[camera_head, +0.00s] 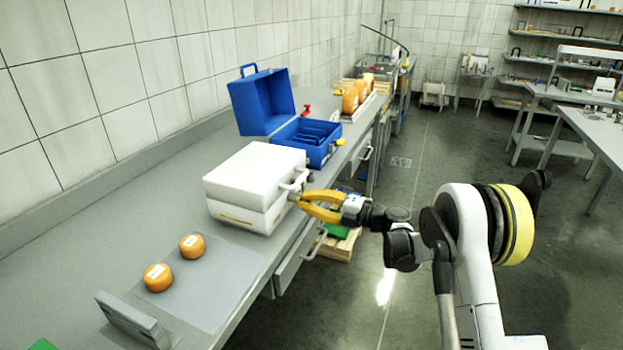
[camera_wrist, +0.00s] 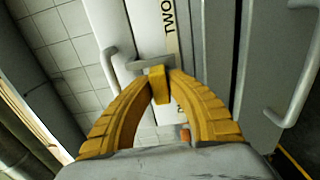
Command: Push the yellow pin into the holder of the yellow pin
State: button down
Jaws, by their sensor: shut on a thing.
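My gripper (camera_head: 298,203) is at the right side of the white box (camera_head: 235,180), below the box's handle (camera_head: 296,182). In the wrist view my gripper (camera_wrist: 158,74) has its two yellow fingers closed in on a small yellow block, which looks like the yellow pin (camera_wrist: 159,88). A grey metal bracket (camera_wrist: 140,64), perhaps the pin's holder, is right at the fingertips, in front of the box side with a printed label (camera_wrist: 171,35). The pin overlaps the bracket in the picture; I cannot tell how deep it sits. In the head view the fingers hide the pin.
An open blue case (camera_head: 262,103) stands behind the white box, with a yellow part (camera_head: 340,142) at its corner. Two orange cheese wheels (camera_head: 192,246) lie on a grey mat (camera_head: 222,285) in front. Drawer handles (camera_head: 314,243) stick out below the bench edge.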

aim_at(312, 203)
jog(key=shift+s+d, duration=0.1)
jog(key=shift+d, duration=0.25)
jog(key=shift+b+v, duration=0.35)
jog(key=shift+v, duration=2)
jog(key=shift+d, duration=0.15)
jog(key=shift+b+v, duration=0.3)
jog(key=shift+v, duration=1.1)
